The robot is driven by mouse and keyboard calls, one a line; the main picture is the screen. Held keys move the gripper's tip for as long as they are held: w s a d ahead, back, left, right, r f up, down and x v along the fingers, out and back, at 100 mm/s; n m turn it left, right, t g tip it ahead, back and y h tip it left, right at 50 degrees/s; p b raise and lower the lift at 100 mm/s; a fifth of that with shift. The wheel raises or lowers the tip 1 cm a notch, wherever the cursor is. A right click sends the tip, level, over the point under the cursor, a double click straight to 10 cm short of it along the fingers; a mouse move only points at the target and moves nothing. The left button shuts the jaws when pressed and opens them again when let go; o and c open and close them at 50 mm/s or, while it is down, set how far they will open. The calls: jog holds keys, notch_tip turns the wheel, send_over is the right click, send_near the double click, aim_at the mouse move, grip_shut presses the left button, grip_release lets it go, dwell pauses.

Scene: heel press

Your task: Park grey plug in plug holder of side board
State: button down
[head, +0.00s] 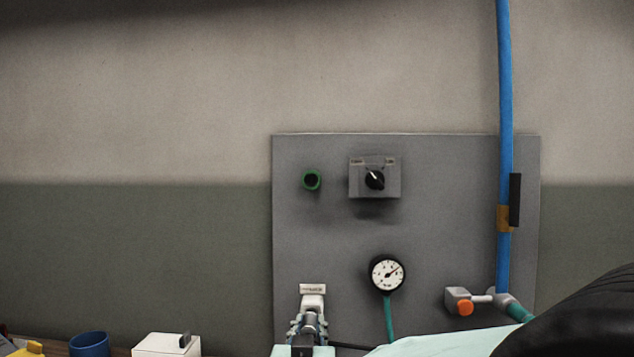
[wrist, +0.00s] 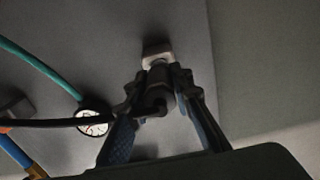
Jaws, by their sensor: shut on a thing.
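The side board (head: 440,200) is a grey panel on the wall. The plug holder (head: 313,290) is a pale block low on the board's left side; in the wrist view it shows as a pale piece (wrist: 156,54) just beyond the fingertips. My gripper (head: 309,326) is at the holder, shut on the grey plug (wrist: 158,82). The plug's far end meets or lies right against the holder; the fingers partly hide it, and I cannot tell how deep it sits. A black cable (wrist: 60,123) runs from the plug to the left in the wrist view.
A blue hose (head: 505,110) hangs at right. A blue cup (head: 89,344) and white box (head: 166,345) stand lower left.

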jog(key=shift+w, duration=0.9)
jog(key=c, duration=1.6)
grip_release()
jog(key=shift+s+a+r, duration=0.1)
jog(key=shift+s, duration=1.95)
jog(key=shift+s+a+r, duration=0.1)
jog(key=shift+s, duration=1.9)
